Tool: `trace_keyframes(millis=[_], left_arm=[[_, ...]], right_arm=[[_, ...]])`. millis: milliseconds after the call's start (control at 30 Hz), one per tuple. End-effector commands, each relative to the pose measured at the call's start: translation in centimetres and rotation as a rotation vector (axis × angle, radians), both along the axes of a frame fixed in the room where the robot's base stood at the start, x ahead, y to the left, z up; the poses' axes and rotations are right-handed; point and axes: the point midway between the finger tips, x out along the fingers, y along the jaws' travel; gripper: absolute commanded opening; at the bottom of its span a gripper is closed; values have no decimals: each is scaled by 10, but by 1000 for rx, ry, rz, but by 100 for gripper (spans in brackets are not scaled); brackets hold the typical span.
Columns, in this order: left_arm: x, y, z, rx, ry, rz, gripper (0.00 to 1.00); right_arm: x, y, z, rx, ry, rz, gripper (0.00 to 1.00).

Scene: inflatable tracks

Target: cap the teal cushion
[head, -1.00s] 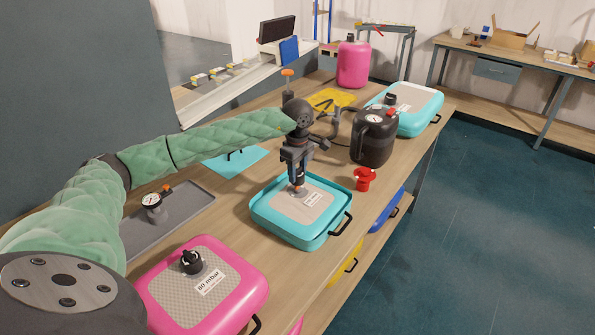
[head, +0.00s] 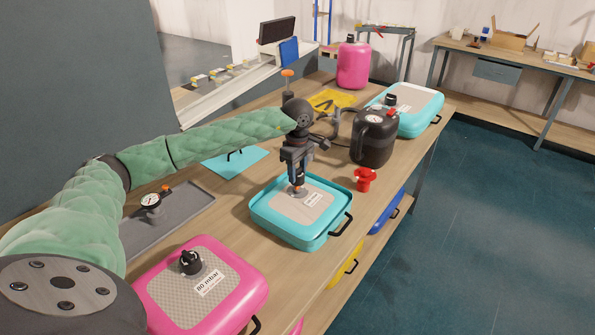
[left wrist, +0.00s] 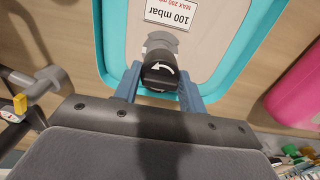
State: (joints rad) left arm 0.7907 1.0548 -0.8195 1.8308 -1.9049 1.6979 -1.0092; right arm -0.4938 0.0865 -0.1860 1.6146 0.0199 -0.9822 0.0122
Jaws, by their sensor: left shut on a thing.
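The near teal cushion (head: 262,212) lies on the workbench with a beige top panel and a label. Its label reads 100 mbar in the left wrist view, where the teal rim (left wrist: 236,62) also shows. My left gripper (head: 298,184) points down over the cushion's valve. It is shut on a black cap (left wrist: 160,76) marked with a white curved arrow. The cap is at the grey valve (left wrist: 160,45); I cannot tell how far it is seated. My right gripper is not in view.
A pink cushion (head: 235,265) with a black cap lies in front. A red fitting (head: 366,180) and a black canister (head: 372,140) stand to the right. Another teal cushion (head: 425,112) lies behind. A grey tray (head: 185,215) with a gauge (head: 151,201) is at left.

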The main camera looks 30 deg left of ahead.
Motion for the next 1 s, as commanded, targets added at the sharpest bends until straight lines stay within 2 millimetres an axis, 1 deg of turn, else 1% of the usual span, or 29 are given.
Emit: trace_keyframes(millis=[467, 1000], left_arm=[[0, 0, -1, 0, 0, 0, 19], [0, 0, -3, 0, 0, 0, 19]], right_arm=[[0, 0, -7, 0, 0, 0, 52], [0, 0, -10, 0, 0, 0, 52]])
